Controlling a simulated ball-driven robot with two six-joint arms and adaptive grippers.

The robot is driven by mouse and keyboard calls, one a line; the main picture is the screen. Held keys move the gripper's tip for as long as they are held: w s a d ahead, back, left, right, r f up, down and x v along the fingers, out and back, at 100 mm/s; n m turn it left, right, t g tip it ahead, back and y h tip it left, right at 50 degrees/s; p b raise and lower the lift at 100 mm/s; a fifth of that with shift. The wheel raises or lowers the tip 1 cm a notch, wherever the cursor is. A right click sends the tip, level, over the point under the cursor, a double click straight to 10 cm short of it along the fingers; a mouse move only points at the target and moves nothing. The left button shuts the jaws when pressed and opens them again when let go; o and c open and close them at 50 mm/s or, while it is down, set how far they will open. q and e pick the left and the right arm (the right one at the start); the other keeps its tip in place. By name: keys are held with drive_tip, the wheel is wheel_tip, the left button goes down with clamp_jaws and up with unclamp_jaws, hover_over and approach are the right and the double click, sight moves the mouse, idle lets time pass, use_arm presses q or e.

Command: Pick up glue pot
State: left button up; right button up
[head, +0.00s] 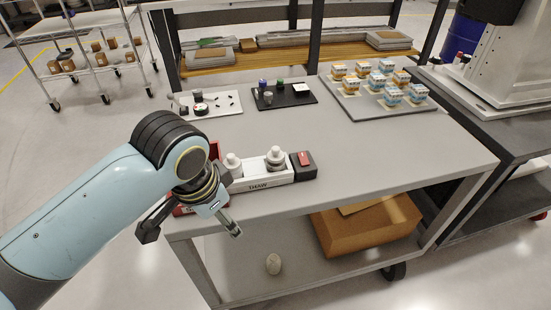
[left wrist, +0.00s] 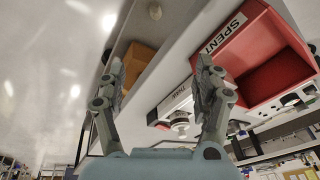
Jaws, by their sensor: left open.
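Two white pots, a left one (head: 233,162) and a right one (head: 275,157), stand upright in a white holder labelled THAW (head: 262,183) at the table's near edge. I cannot tell which is the glue pot. In the left wrist view a pale pot (left wrist: 180,119) shows at the holder, partly hidden by a finger. My left gripper (head: 193,227) is open and empty, in front of the table edge and left of the holder. It also shows in the left wrist view (left wrist: 161,68), fingers apart. My right gripper is out of view.
A red bin labelled SPENT (left wrist: 278,72) sits beside the holder, mostly behind my arm in the head view. A black box with a red top (head: 303,172) adjoins the holder. Trays and small cartons (head: 391,96) stand farther back. The table's middle is clear. A cardboard box (head: 368,228) is below.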

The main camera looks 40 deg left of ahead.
sight(276, 148)
use_arm(q)
drive_tip(key=w+r+m+g, duration=0.1)
drive_tip(key=w+r+m, duration=0.1)
drive_tip(key=w, duration=0.4)
drive_tip(key=w+a+r+m, duration=0.1)
drive_tip(key=w+r+m, duration=0.1)
drive_tip(key=w, duration=0.5)
drive_tip(key=w+a+r+m+g+p, duration=0.1)
drive_tip(key=w+r, duration=0.2)
drive_tip(key=w, duration=0.4)
drive_tip(key=shift+w+r+m+g+h, duration=0.15)
drive_tip(key=shift+r+m+g+h, duration=0.15)
drive_tip(key=shift+m+h, duration=0.1)
drive_tip(key=shift+w+f, duration=0.15)
drive_tip(key=shift+f, duration=0.05)
wheel_tip(276, 148, down, 4)
drive_tip(key=shift+r, duration=0.1)
wheel_tip(276, 148, down, 6)
drive_tip(key=shift+a+f, duration=0.1)
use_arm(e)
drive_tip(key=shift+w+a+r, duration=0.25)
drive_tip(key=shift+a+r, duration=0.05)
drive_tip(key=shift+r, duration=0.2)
use_arm(q)
drive_tip(key=shift+c, duration=1.2)
clamp_jaws()
